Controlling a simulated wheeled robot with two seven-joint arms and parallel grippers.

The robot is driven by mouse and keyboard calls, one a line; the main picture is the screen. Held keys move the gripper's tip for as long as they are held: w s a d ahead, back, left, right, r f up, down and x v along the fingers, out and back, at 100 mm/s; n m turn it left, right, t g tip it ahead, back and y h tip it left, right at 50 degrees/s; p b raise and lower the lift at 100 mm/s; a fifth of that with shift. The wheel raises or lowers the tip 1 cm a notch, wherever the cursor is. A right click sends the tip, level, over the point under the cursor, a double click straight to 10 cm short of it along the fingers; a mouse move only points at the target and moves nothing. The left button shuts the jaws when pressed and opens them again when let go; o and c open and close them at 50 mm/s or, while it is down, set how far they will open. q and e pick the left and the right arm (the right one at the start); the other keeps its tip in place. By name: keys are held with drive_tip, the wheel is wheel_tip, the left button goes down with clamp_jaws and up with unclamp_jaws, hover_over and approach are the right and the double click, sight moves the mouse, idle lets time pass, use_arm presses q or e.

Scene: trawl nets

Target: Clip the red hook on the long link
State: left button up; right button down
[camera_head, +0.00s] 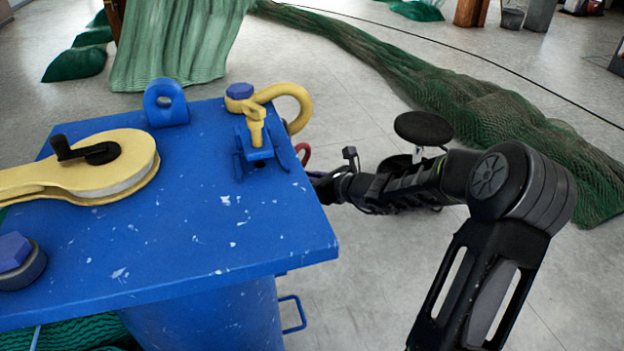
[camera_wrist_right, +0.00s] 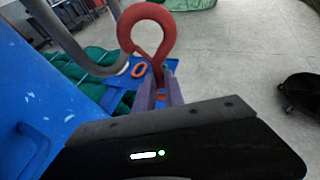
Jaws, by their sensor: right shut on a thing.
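The red hook (camera_wrist_right: 147,28) stands upright in the right wrist view, its curved top above my fingers. My right gripper (camera_wrist_right: 157,92) is shut on its lower part. In the head view only a bit of the red hook (camera_head: 304,152) shows past the table's right edge, beside my right gripper (camera_head: 322,184), which is partly hidden there. A grey U-shaped bar (camera_wrist_right: 73,47), which looks like the long link, hangs to the left of the hook in the wrist view. Its top is out of frame, and I cannot tell whether it touches the hook. My left gripper is not in view.
The blue table (camera_head: 230,225) carries a yellow shackle (camera_head: 290,92), a blue eye (camera_head: 165,103) and a yellow block (camera_head: 95,165). A small orange ring (camera_wrist_right: 138,71) is behind the hook. Green netting (camera_head: 480,110) lies on the floor, with bare floor beside the table.

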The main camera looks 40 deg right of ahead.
drive_tip(key=shift+s+a+b, duration=0.1)
drive_tip(key=shift+a+b, duration=0.6)
drive_tip(key=shift+a, duration=0.35)
idle(0.7)
drive_tip(key=shift+s+a+f+b, duration=0.15)
drive_tip(key=shift+a+b, duration=0.6)
drive_tip(key=shift+b, duration=0.2)
idle(0.5)
drive_tip(key=shift+f+b, duration=0.25)
drive_tip(key=shift+b, duration=0.05)
drive_tip(key=shift+a+f+b, duration=0.25)
drive_tip(key=shift+f+b, duration=0.35)
drive_tip(key=shift+b, duration=0.15)
drive_tip(key=shift+a+f+b, duration=0.15)
drive_tip(key=shift+f+b, duration=0.25)
drive_tip(key=shift+b, duration=0.15)
idle(0.6)
drive_tip(key=shift+a+f+b, duration=0.1)
drive_tip(key=shift+f+b, duration=0.15)
drive_tip(key=shift+b, duration=0.1)
drive_tip(key=shift+f, duration=0.15)
